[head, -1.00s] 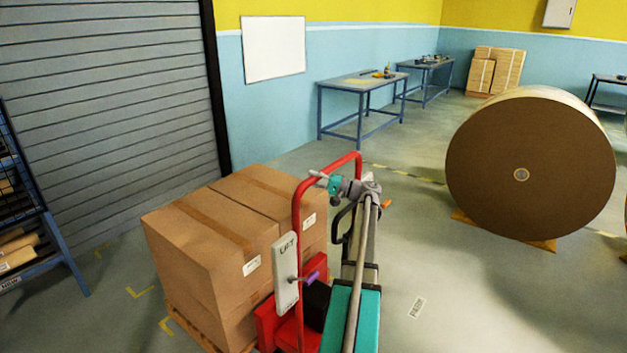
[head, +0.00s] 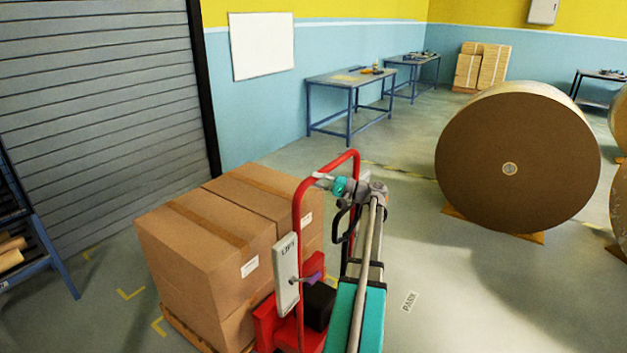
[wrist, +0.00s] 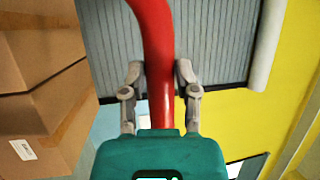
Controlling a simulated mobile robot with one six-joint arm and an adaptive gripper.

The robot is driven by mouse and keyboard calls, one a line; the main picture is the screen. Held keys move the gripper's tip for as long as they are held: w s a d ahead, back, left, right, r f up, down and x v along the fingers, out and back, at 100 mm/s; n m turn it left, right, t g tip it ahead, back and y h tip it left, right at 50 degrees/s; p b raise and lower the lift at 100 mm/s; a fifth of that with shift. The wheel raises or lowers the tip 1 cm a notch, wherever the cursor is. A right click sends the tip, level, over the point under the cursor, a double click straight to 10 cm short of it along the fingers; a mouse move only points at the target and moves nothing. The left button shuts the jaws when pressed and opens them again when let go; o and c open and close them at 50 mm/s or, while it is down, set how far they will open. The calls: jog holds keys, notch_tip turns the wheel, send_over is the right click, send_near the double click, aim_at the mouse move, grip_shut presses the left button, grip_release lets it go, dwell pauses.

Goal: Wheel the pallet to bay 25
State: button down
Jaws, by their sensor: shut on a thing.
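The pallet (head: 180,324) carries large brown cardboard boxes (head: 205,240) and stands on a red pallet truck. The truck has a red loop handle (head: 299,225) and a grey panel marked LIFT (head: 286,272) with a purple lever (head: 309,278). My gripper (head: 325,181) is shut on the red handle near its upper bend. In the wrist view the gripper's two fingers (wrist: 160,75) sit on either side of the red bar (wrist: 158,100). The boxes also show at the left of the wrist view (wrist: 40,85). No sign reading bay 25 is in view.
Yellow corner marks (head: 130,293) lie on the floor left of the pallet. A shutter door (head: 100,110) and a blue rack (head: 45,255) are at the left. A large paper roll (head: 515,150) stands at the right.

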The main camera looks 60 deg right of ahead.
jog(key=shift+s+d+r, duration=0.25)
jog(key=shift+s+d, duration=0.1)
jog(key=shift+s, duration=0.1)
jog(key=c, duration=0.7)
grip_release()
jog(key=shift+w, duration=0.15)
jog(key=o, duration=0.3)
jog(key=shift+w+a, duration=0.1)
jog(key=shift+w, duration=0.05)
jog(key=shift+a, duration=0.1)
jog(key=shift+f, duration=0.1)
jog(key=shift+s, duration=0.2)
